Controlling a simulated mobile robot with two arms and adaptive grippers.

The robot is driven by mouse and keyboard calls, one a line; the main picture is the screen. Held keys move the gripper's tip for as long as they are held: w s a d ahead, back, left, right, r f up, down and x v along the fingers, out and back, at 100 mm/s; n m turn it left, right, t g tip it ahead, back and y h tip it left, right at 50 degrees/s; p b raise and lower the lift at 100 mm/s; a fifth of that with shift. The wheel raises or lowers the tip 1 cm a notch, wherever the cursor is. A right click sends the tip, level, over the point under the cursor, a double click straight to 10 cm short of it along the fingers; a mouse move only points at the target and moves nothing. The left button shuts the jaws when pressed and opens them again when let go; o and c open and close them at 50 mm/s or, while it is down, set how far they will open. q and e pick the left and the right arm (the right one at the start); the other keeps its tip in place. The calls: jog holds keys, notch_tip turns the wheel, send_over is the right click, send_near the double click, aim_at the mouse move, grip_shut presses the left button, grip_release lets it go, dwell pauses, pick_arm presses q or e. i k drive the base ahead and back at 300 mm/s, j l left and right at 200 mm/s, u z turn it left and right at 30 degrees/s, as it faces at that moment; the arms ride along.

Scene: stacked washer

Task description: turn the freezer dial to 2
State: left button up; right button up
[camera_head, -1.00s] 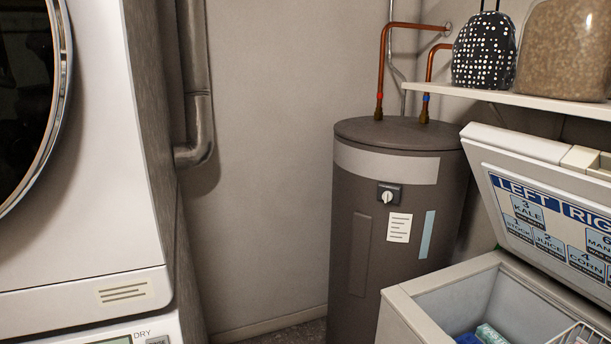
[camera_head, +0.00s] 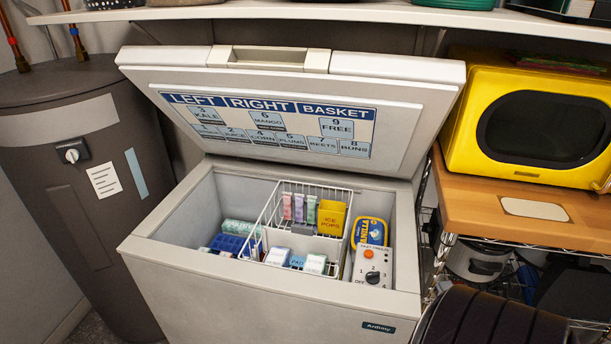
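The chest freezer (camera_head: 250,297) stands in the middle with its lid (camera_head: 300,90) raised. The dial's pointer is too small to read. The control box is not covered by anything. Neither of my grippers is in view.
A wire basket (camera_head: 262,222) with packages sits left of the control box. A yellow microwave (camera_head: 530,122) stands on a wooden-topped rack (camera_head: 480,205) to the right. A dark water heater (camera_head: 70,215) stands left. A shelf (camera_head: 350,12) runs above the lid.

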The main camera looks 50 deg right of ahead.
aim_at(372, 277)
jog(key=z, duration=1.95)
jog(key=k+u, duration=0.45)
jog(key=k, duration=0.05)
